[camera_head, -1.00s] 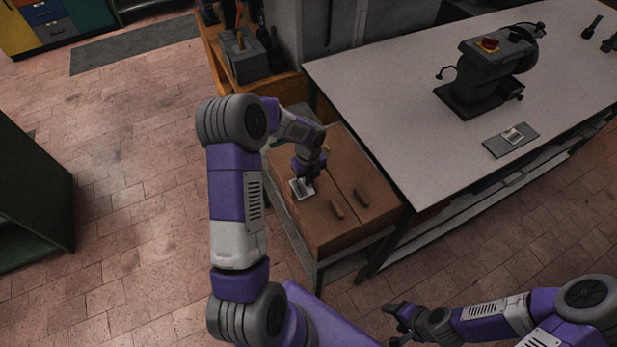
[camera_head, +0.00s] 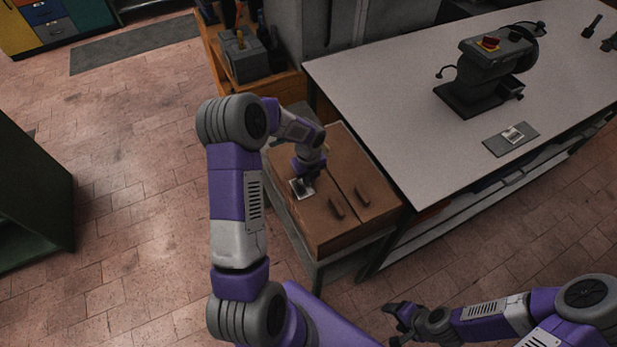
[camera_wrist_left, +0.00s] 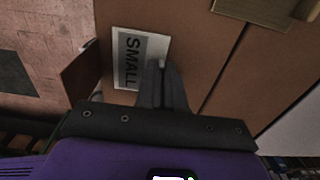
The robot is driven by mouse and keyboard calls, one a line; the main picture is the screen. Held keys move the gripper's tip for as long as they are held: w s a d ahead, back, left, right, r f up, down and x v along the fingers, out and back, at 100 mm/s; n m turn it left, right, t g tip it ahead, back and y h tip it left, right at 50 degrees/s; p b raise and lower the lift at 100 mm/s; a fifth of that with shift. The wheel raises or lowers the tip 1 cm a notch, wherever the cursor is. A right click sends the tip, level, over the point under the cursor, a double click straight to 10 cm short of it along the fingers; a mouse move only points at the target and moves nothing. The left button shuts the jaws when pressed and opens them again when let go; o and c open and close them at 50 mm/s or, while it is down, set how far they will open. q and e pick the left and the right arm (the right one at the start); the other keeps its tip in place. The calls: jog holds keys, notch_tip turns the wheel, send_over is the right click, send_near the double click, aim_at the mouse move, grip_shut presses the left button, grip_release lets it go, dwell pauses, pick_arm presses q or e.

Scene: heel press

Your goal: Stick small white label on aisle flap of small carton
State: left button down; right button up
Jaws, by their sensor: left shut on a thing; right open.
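The small carton (camera_head: 322,238) is brown, with a seam along its closed top. A small white label (camera_head: 299,190) is at the left part of the top, on or just above the left flap (camera_head: 284,165). In the left wrist view the label (camera_wrist_left: 127,58) reads "SMALL" and appears flat along the flap (camera_wrist_left: 185,40); full contact cannot be told. My left gripper (camera_head: 305,184) is shut on the label at its edge; its fingers (camera_wrist_left: 160,68) cover that edge. My right gripper (camera_head: 398,325) is open and empty at the bottom, away from the carton.
The carton sits on a low stand beside a long pale table (camera_head: 400,110). A dark machine with a red button (camera_head: 488,62) and a grey plate with a label (camera_head: 511,139) are on the table. An orange bench (camera_head: 262,90) stands behind.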

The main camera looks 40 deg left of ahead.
pick_arm(q)
jog(key=c, duration=1.2)
grip_release()
jog(key=shift+f, duration=0.15)
jog(key=shift+s, duration=0.1)
jog(key=o, duration=0.5)
jog(key=shift+c, duration=0.2)
jog(key=shift+r+p, duration=2.85)
jog(key=shift+r, duration=0.75)
